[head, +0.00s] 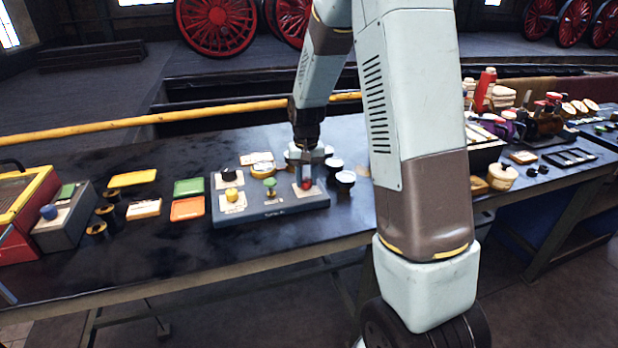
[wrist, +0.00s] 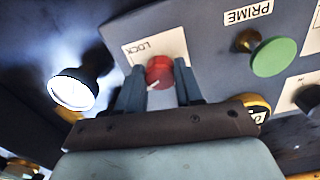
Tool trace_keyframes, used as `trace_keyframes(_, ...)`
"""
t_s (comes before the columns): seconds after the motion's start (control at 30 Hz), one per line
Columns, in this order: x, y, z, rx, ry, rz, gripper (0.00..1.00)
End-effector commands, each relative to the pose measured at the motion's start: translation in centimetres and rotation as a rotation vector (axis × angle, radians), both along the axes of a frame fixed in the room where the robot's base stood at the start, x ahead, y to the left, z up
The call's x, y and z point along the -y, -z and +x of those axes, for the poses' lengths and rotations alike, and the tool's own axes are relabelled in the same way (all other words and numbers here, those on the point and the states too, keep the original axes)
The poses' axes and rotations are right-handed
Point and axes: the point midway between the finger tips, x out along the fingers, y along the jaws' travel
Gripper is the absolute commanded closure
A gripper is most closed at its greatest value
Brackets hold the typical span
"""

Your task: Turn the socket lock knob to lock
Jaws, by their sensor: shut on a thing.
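The socket lock knob (wrist: 160,73) is red with a white pointer mark. It sits on a grey panel beside a white label reading LOCK (wrist: 150,47) in the wrist view. My gripper (wrist: 158,88) is shut on the knob, one finger on each side of it. In the head view the red knob (head: 307,184) shows under my gripper (head: 306,172) at the right end of the grey control box (head: 268,208). The knob's exact turn is hard to read, as the fingers cover part of it.
A green PRIME knob (wrist: 273,57) stands beside the red one. A yellow knob (head: 232,195) and a black knob (head: 229,174) are on the same box. Dark round-topped items (head: 345,179) stand right of it. Coloured trays (head: 188,208) lie to the left.

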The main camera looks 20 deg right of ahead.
Motion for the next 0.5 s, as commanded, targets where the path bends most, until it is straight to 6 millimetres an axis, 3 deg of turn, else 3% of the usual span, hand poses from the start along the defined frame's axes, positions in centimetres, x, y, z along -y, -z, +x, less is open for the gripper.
trace_keyframes(0.5, -0.09, -0.2, 0.33, 0.009, 0.309, 0.002, 0.95)
